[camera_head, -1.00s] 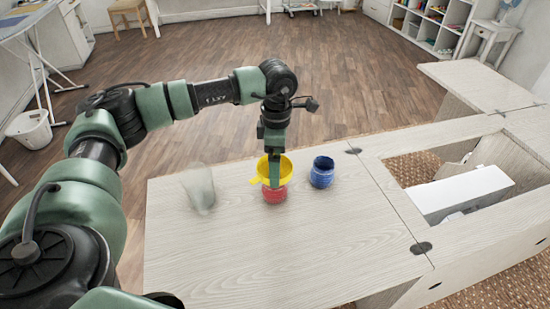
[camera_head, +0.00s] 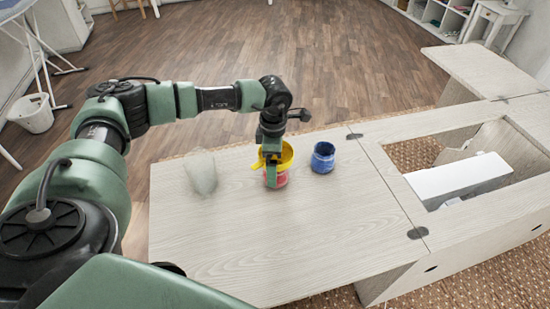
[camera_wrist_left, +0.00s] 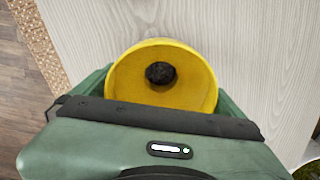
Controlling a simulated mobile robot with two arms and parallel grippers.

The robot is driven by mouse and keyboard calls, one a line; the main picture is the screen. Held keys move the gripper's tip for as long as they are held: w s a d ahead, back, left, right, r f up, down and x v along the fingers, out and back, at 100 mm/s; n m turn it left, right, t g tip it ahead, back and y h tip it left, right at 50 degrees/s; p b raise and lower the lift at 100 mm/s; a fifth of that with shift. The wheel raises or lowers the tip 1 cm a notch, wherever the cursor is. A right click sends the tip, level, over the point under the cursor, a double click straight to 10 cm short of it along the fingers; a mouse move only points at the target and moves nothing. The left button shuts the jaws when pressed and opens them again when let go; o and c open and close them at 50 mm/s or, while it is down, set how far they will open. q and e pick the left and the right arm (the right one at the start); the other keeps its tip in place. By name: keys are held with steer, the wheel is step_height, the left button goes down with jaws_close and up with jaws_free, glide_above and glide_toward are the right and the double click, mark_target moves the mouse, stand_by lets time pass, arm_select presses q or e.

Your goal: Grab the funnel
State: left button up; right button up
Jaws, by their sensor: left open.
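The yellow funnel (camera_head: 286,156) sits on top of a red jar (camera_head: 282,180) on the pale wooden cabinet top. My left gripper (camera_head: 271,176) is lowered over the funnel from above and hides part of it and of the jar. In the left wrist view the funnel (camera_wrist_left: 200,85) is a wide yellow bowl with a dark hole in the middle. Green finger parts of the gripper show on both sides of it. The gripper is open around the funnel; contact cannot be told. My right gripper is not in view.
A blue jar (camera_head: 323,157) stands just right of the funnel. A clear glass-like vessel (camera_head: 202,173) stands to the left. The cabinet top (camera_head: 290,240) is bare toward the front. An open recess with a white box (camera_head: 455,180) is at the right.

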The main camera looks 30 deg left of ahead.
arm_select(q)
steer(key=c, duration=1.1)
steer(key=shift+r, duration=0.15)
